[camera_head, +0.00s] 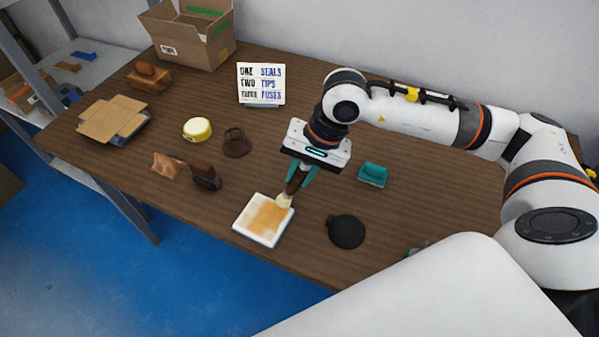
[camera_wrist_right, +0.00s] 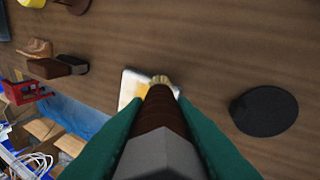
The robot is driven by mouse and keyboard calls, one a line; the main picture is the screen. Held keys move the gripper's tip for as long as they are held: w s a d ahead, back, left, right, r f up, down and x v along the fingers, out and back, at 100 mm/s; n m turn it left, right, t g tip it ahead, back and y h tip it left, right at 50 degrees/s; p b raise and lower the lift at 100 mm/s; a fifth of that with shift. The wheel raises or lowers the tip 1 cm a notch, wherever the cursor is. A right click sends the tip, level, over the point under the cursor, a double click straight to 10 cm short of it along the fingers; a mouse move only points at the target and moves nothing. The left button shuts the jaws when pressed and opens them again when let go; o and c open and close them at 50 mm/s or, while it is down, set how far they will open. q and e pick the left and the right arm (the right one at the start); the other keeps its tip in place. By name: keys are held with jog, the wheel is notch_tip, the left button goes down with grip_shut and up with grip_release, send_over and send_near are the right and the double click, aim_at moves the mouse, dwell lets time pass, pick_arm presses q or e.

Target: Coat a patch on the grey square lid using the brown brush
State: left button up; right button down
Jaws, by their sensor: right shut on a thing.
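The square lid (camera_head: 245,232) lies flat on the table, pale grey to white at its rim, with an orange-tan patch over much of its top. My right gripper (camera_head: 299,178) is shut on the brown brush (camera_head: 292,187), just above the lid's back right corner. The brush points down, and its pale bristles (camera_head: 284,201) are at the lid's upper right edge; I cannot tell if they touch. In the right wrist view the brush handle (camera_wrist_right: 160,115) runs between the green fingers and hides part of the lid (camera_wrist_right: 131,84). My left gripper is not in view.
A black disc (camera_head: 346,232) lies right of the lid, and a teal block (camera_head: 372,175) behind it. A dark brush-like block (camera_head: 205,176), a yellow-white round tin (camera_head: 197,129) and a brown ring-shaped object (camera_head: 236,143) stand to the left. A lettered sign (camera_head: 261,84) stands behind.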

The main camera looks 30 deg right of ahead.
jog(key=shift+w+a+b, duration=0.45)
jog(key=shift+w, duration=0.1)
jog(key=s+a+b, duration=0.2)
jog(key=s+a, duration=0.1)
jog(key=a, duration=0.2)
jog(key=shift+s+b, duration=0.4)
jog(key=shift+a, duration=0.1)
jog(key=shift+w+f+b, duration=0.2)
jog(key=shift+w+b, duration=0.25)
jog(key=shift+b, duration=2.25)
